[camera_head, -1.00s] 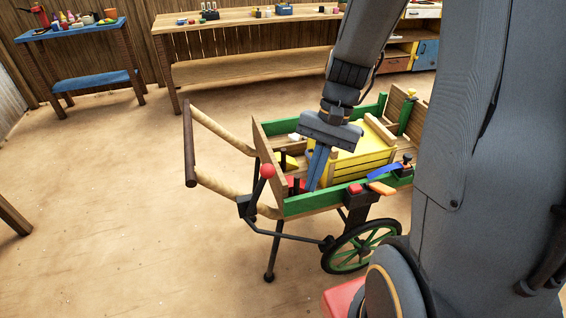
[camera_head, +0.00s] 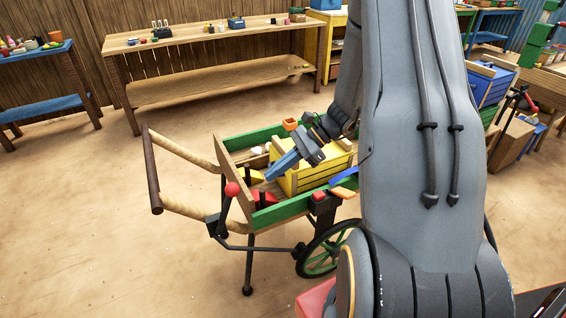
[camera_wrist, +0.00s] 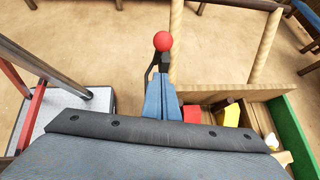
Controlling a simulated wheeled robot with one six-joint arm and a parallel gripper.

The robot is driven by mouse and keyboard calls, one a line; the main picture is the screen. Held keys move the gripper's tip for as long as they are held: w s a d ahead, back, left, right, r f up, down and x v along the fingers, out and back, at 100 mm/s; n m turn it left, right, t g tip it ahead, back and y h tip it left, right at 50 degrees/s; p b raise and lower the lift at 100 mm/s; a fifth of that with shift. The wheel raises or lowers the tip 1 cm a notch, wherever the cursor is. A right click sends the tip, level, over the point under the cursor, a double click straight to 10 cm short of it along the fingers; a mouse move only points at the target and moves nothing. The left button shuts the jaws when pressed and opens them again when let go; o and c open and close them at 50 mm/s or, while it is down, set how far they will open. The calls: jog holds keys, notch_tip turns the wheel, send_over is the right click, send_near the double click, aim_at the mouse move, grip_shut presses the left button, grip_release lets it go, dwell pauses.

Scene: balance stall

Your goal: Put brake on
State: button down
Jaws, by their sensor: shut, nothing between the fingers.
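The brake lever is a black lever with a red ball knob (camera_head: 232,189) at the near handle-end corner of the handcart (camera_head: 280,215). It stands roughly upright. In the wrist view the red knob (camera_wrist: 162,41) shows just beyond my fingertips, and the black lever below it is partly hidden by the fingers. My gripper (camera_head: 270,177) is shut and empty, with blue fingers pointing down and left. In the head view it is over the cart bed, to the right of the knob; in the wrist view its fingers (camera_wrist: 161,80) line up with the lever. I cannot tell whether they touch.
The cart has green side boards and holds a yellow crate (camera_head: 318,168) and red and yellow pieces. Its two wooden handles (camera_head: 185,150) reach left. A long wooden workbench (camera_head: 200,40) and a blue table (camera_head: 40,54) stand behind. The floor left of the cart is clear.

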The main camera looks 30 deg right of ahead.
jog(key=w+a+f+p, duration=0.1)
jog(key=a+p, duration=0.1)
jog(key=a, duration=0.5)
jog(key=shift+f, duration=0.4)
